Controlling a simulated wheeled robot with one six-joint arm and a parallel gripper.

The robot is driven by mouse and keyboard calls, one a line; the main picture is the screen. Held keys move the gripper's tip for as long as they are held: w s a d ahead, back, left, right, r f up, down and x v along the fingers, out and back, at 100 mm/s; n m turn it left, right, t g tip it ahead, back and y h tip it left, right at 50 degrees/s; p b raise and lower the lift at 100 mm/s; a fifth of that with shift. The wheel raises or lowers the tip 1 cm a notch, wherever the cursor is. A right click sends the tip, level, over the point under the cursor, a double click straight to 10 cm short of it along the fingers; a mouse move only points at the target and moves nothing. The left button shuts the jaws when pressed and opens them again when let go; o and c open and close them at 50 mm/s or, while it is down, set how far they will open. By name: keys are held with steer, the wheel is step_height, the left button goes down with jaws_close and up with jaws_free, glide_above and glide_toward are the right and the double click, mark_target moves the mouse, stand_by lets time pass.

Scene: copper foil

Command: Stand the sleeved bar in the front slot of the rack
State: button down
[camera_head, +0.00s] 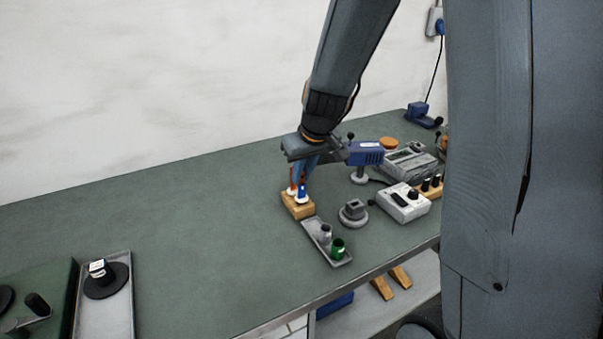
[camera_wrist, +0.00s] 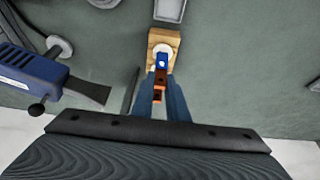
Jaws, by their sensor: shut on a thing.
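A small wooden block (camera_head: 297,211), which looks like the rack, sits on the green bench; it also shows in the wrist view (camera_wrist: 153,42). My gripper (camera_head: 301,184) is directly above it, pointing down. In the wrist view my gripper (camera_wrist: 163,92) is shut on a narrow copper-orange bar (camera_wrist: 158,88) with a blue part (camera_wrist: 162,62) at its far end, apparently the sleeved bar. White round pieces (camera_wrist: 172,50) show around or beside the blue end, over the block. The slots are hidden, and I cannot tell whether the bar is inside one.
A grey tray (camera_head: 316,237) with a green cup (camera_head: 338,247) and a grey piece lies just in front of the block. A blue-handled tool (camera_head: 365,154), a round grey stand (camera_head: 353,213) and a white control box (camera_head: 403,203) are to the right. Bench left of the block is clear.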

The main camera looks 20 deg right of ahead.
steer(key=shift+f+b, duration=0.55)
steer(key=shift+r, duration=0.1)
steer(key=c, duration=1.7)
jaws_free()
steer(key=shift+o, duration=0.2)
steer(key=v, duration=0.7)
steer(key=shift+r+b, duration=0.35)
steer(key=shift+r, duration=0.05)
steer(key=shift+s, duration=0.15)
steer(key=o, duration=0.3)
